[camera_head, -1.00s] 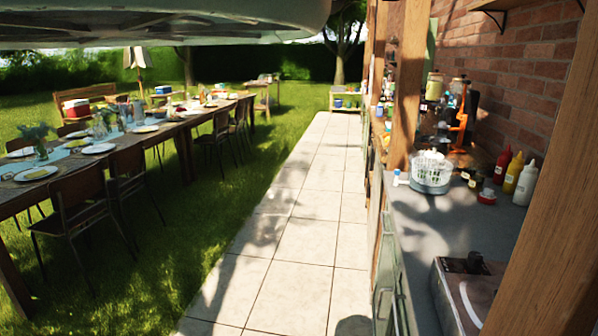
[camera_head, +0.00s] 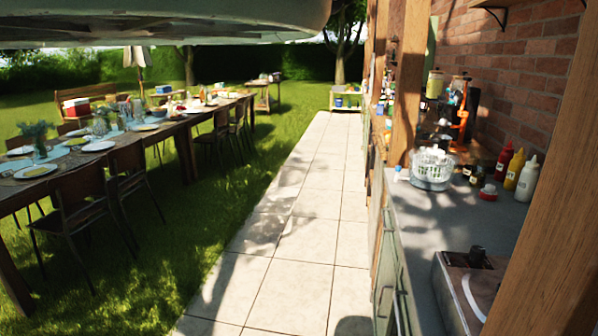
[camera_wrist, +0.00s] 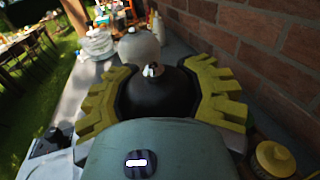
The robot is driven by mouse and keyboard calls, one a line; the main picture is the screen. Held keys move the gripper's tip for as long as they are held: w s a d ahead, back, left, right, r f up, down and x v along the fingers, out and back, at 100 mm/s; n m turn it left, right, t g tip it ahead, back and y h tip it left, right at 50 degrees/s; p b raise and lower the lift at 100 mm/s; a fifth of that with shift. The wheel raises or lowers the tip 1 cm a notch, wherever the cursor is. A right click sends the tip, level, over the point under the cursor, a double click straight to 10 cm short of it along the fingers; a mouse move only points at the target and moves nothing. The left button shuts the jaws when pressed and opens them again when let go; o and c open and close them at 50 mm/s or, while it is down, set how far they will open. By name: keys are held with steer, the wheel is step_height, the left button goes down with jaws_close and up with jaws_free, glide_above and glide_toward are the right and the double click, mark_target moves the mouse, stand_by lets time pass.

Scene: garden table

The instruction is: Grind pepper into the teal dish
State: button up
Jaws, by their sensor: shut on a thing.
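My gripper (camera_wrist: 158,90) has yellow-green ridged fingers and is shut around a dark, rounded pepper mill (camera_wrist: 155,97) with a silver knob on top, in the wrist view. The fingers press on both sides of the mill, and my gripper's body hides its lower part. A similar pale mill (camera_wrist: 138,48) with a knob stands just beyond it on the counter. My gripper is not visible in the head view. I cannot pick out the teal dish in either current view.
The grey counter (camera_head: 425,215) runs along a brick wall. It holds a salad spinner (camera_head: 432,170), sauce bottles (camera_head: 513,168) and a burner unit (camera_head: 465,285). A wooden post (camera_head: 545,240) stands close at right. A long set table (camera_head: 165,132) stands on grass; the paved path (camera_head: 300,220) is clear.

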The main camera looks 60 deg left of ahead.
stand_by(0.6)
steer(key=o, duration=1.4)
steer(key=shift+o, duration=0.2)
steer(key=shift+s, duration=0.1)
steer(key=v, duration=1.2)
steer(key=shift+r, duration=0.15)
